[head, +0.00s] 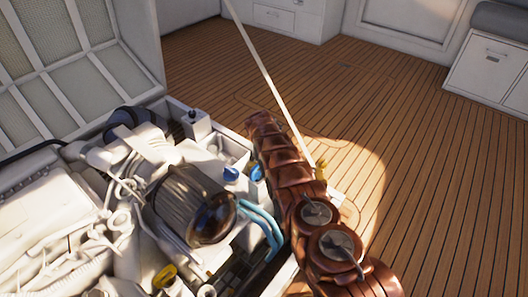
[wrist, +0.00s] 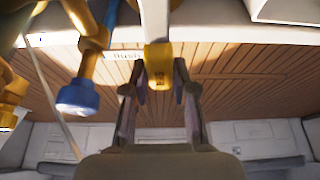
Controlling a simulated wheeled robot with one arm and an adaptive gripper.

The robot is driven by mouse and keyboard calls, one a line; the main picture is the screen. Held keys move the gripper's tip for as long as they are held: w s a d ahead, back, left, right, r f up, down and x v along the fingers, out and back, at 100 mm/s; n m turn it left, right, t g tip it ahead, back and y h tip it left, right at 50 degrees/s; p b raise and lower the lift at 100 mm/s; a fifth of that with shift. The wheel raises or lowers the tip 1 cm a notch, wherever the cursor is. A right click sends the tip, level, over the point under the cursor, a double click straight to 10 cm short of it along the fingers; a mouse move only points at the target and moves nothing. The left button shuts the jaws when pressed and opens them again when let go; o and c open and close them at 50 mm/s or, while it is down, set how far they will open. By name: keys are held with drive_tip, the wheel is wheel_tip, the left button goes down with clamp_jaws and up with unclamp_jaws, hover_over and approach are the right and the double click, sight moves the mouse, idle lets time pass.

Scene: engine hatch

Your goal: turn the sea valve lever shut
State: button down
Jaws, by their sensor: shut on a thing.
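The sea valve lever shows in the wrist view as a yellow block-like handle (wrist: 159,66) with a small dark mark on its face. It hangs below a pale upright strip. My gripper (wrist: 159,88) has its two fingers closed on either side of this yellow handle. Brass pipework (wrist: 93,42) with a blue round knob (wrist: 77,98) sits to the left of the fingers, apart from them. In the head view my arm covers the gripper and the lever, so the contact is hidden there. The lever's angle to its pipe cannot be told.
The engine (head: 190,205) fills the open hatch at the left, with blue hoses (head: 262,225), a blue cap (head: 231,173) and a yellow handle (head: 165,275). The raised hatch lid (head: 75,60) stands behind. A pale rod (head: 268,80) slants past my arm. The plank deck (head: 420,150) is clear at right.

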drive_tip(key=shift+d+r+m, duration=0.1)
drive_tip(key=shift+d+m, duration=0.15)
drive_tip(key=shift+m, duration=0.15)
drive_tip(key=c, duration=1.1)
unclamp_jaws()
drive_tip(key=shift+o, duration=0.9)
drive_tip(key=shift+a, duration=0.1)
drive_tip(key=shift+s, duration=0.1)
drive_tip(key=v, duration=1.1)
drive_tip(key=shift+a+r, duration=0.2)
drive_tip(key=shift+r, duration=0.2)
